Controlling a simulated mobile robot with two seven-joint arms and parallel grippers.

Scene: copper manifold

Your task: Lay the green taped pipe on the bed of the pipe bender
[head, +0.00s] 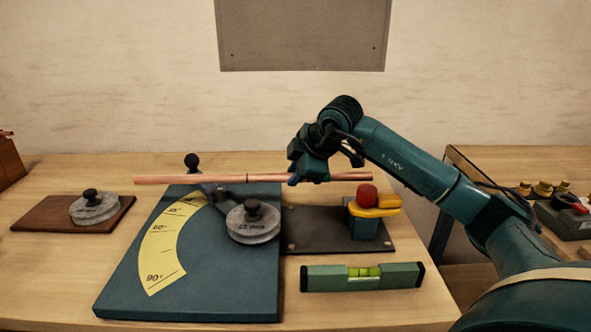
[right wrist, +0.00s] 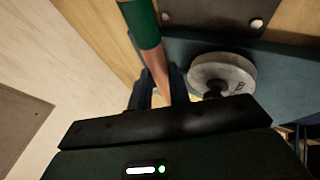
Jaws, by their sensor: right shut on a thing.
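A long copper pipe (head: 215,180) is held roughly level in the head view, crossing in front of the back edge of the pipe bender. My right gripper (head: 303,178) is shut on it right of its middle. In the right wrist view the pipe (right wrist: 157,68) runs between the fingers, and a green tape band (right wrist: 139,22) shows just beyond them. The pipe bender (head: 220,290) has a blue-green bed, a yellow angle scale and a grey wheel (head: 253,222) marked 22 mm. The pipe appears to be above the bed; its exact height is unclear. My left gripper is out of view.
A brown board (head: 60,215) with another grey wheel (head: 94,207) lies at left. A dark plate (head: 310,242) with a red-topped clamp-like device (head: 366,197) lies right of the bender. A green spirit level (head: 325,278) lies in front of it. A second table stands at right.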

